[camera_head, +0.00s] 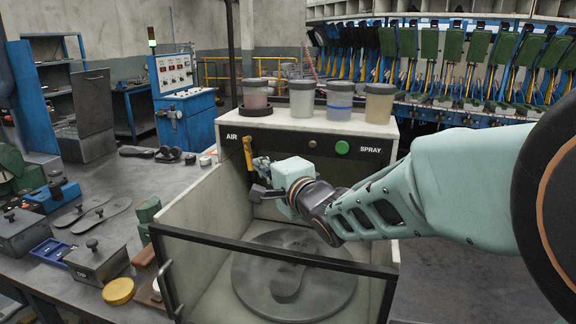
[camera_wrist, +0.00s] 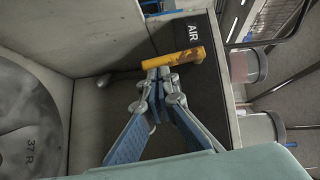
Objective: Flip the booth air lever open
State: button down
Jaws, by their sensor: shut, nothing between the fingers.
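The yellow air lever (camera_head: 248,154) is on the dark front panel of the booth, just below the AIR label (camera_head: 231,138). It hangs roughly upright in the head view. In the wrist view the lever (camera_wrist: 187,57) lies across the picture beside the AIR label (camera_wrist: 194,38). My gripper (camera_head: 259,163) is at the lever's right side, near its lower half. In the wrist view my gripper (camera_wrist: 162,74) has its fingertips together right against or just short of the lever; I cannot tell if they touch. Nothing is held between them.
A green button (camera_head: 342,147) sits by the SPRAY label. Several lidded jars (camera_head: 302,98) stand on the booth top. Inside the booth is a round turntable (camera_head: 260,298) with a sole shape. A dark-framed clear front panel (camera_head: 270,250) edges the booth. Tools crowd the left bench.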

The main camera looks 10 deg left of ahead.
jog(key=a+f+b, duration=0.1)
jog(key=b, duration=0.2)
jog(key=shift+w+a+m+t+y, duration=0.1)
jog(key=shift+a+m+t+y, duration=0.1)
jog(key=shift+m+t+y, duration=0.15)
jog(key=shift+r+m, duration=0.1)
jog(key=shift+m, duration=0.15)
jog(key=shift+r, duration=0.25)
